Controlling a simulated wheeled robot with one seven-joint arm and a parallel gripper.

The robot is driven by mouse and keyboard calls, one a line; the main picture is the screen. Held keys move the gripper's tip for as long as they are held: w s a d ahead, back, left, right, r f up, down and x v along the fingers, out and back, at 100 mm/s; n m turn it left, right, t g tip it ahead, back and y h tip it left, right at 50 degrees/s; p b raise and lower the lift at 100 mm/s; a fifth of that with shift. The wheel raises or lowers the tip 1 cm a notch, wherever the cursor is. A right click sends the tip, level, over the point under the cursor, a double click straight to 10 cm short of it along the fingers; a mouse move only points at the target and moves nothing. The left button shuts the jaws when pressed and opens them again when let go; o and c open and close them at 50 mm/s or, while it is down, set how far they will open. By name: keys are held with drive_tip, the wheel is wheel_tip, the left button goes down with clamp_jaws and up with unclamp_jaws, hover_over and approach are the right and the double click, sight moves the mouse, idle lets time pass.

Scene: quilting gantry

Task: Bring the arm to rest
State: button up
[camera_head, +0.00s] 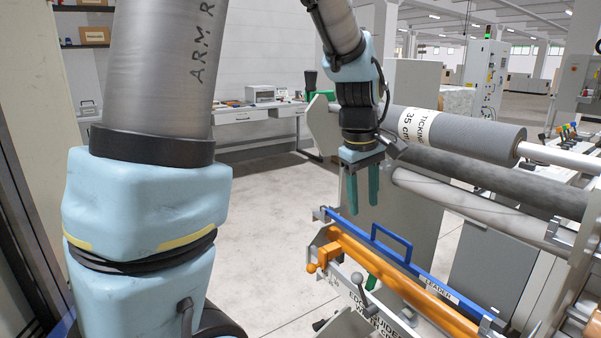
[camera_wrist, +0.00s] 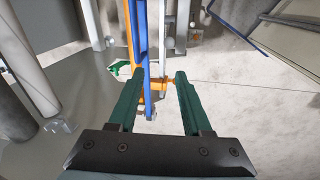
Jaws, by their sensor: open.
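My gripper (camera_head: 363,190) hangs pointing down from my bent arm in the head view, above the left end of the gantry. Its two green fingers are apart, with nothing between them. In the wrist view my gripper (camera_wrist: 158,78) is open above an orange roller (camera_wrist: 153,85) and a blue bar that run along the machine. In the head view the blue spreader bar (camera_head: 420,273) with its raised handle lies beside the orange roller (camera_head: 385,280). The fingertips appear slightly above and apart from the bar.
A grey roll labelled ticking (camera_head: 455,132) and further rollers lie to the right of my gripper. A lever with a round knob (camera_head: 358,280) stands in front of the orange roller. A white workbench (camera_head: 245,115) stands behind. The floor (camera_head: 265,220) left of the machine is clear.

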drive_tip(key=s+a+f+m, duration=0.1)
drive_tip(key=a+f+m, duration=0.1)
drive_tip(key=a, duration=0.5)
drive_tip(key=s+a+f+m+y, duration=0.1)
drive_tip(key=s+a+f+m, duration=0.1)
drive_tip(key=a, duration=0.6)
drive_tip(key=s+a+f+m, duration=0.1)
drive_tip(key=a+f+m, duration=0.1)
drive_tip(key=a, duration=0.6)
drive_tip(key=shift+s+a+f, duration=0.2)
drive_tip(key=shift+s+f, duration=0.15)
drive_tip(key=shift+f, duration=0.25)
drive_tip(key=shift+o, duration=0.2)
